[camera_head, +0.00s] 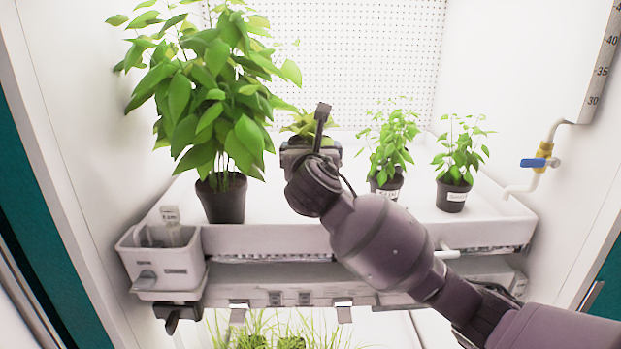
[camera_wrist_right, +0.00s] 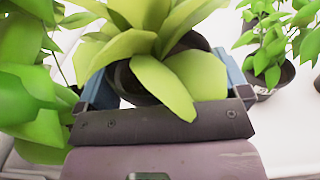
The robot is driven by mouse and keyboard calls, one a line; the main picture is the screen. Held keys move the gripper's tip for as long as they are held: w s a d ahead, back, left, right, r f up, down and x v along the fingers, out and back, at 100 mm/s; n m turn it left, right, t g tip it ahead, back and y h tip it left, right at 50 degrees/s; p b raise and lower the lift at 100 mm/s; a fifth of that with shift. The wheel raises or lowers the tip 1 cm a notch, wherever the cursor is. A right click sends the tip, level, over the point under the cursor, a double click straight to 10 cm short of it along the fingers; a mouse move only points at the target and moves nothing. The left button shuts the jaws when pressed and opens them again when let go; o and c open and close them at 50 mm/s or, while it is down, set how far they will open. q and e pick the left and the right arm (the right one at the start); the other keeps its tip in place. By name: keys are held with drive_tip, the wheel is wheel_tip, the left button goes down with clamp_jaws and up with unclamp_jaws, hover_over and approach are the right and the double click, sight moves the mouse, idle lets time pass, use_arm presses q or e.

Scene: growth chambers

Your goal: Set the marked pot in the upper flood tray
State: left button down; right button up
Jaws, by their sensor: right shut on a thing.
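My right gripper (camera_head: 312,148) reaches in over the upper flood tray (camera_head: 275,239). In the right wrist view its blue fingers (camera_wrist_right: 165,82) close on both sides of a dark pot (camera_wrist_right: 125,82) with broad yellow-green leaves (camera_wrist_right: 165,75). In the head view this plant (camera_head: 300,124) shows just behind the gripper, and most of its pot is hidden. I see no mark on this pot from here. I cannot tell whether its base touches the tray. My left gripper is not in view.
A tall leafy plant in a black pot (camera_head: 222,202) stands on the left of the tray. Two smaller labelled pots, one (camera_head: 388,181) beside my arm and another (camera_head: 453,195), stand to the right. A white box (camera_head: 160,262) hangs at the front left. A blue-handled valve (camera_head: 540,163) is at right.

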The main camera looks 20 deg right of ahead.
wheel_tip(320, 180, down, 6)
drive_tip(key=shift+r, duration=0.1)
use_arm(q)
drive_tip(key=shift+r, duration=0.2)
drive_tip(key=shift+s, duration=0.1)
use_arm(e)
drive_tip(key=shift+f, duration=0.8)
drive_tip(key=o, duration=0.7)
drive_tip(key=shift+o, duration=0.2)
drive_tip(key=shift+r, duration=0.1)
drive_tip(key=shift+r, duration=0.3)
drive_tip(key=shift+s+a+r, duration=0.1)
drive_tip(key=shift+s+r, duration=0.1)
drive_tip(key=shift+r, duration=0.05)
use_arm(q)
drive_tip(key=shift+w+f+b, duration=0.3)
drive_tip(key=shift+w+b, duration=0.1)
drive_tip(key=shift+b, duration=0.3)
use_arm(e)
drive_tip(key=v, duration=1.1)
drive_tip(key=shift+s, duration=0.3)
